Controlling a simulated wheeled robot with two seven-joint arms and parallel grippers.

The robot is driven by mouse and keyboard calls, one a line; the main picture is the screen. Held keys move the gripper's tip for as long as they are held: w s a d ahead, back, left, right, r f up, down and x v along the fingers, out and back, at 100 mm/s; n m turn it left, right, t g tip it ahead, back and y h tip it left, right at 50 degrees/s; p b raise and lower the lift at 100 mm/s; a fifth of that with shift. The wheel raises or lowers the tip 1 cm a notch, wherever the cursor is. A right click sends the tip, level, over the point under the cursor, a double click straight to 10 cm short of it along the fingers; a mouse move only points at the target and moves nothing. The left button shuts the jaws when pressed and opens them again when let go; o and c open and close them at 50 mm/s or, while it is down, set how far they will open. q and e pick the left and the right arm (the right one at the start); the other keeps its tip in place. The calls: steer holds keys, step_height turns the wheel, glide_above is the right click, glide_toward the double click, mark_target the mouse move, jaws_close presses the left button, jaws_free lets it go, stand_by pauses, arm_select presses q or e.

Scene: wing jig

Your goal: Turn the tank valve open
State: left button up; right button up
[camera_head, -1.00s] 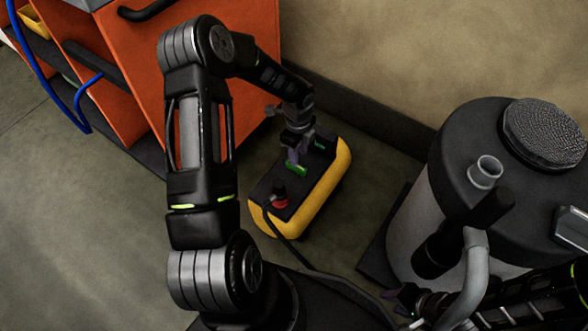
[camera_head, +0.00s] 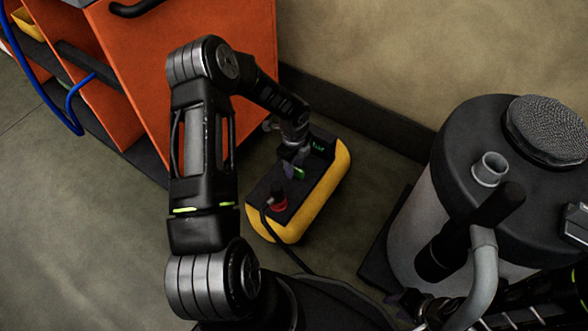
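A yellow tank unit with a black top (camera_head: 318,203) stands on the floor near the wall. A small green piece (camera_head: 299,173), which looks like the valve handle, shows on its top. My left gripper (camera_head: 293,160) reaches down from above right at this green piece and hides part of it. I cannot tell whether its fingers are closed on it. A red fitting (camera_head: 279,203) with a black plug and hose sits at the near end of the top. My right gripper (camera_head: 410,301) is low at the right, partly hidden behind a grey tube; its fingers are unclear.
A large black-and-grey drum (camera_head: 465,150) with a bent grey tube (camera_head: 482,265) and a black handle stands at the right. An orange cabinet (camera_head: 215,25) stands behind my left arm. A black hose (camera_head: 300,262) runs toward me. The floor at the left is clear.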

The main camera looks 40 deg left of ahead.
arm_select(q)
steer(key=shift+f, duration=0.5)
steer(key=shift+c, duration=0.2)
jaws_close()
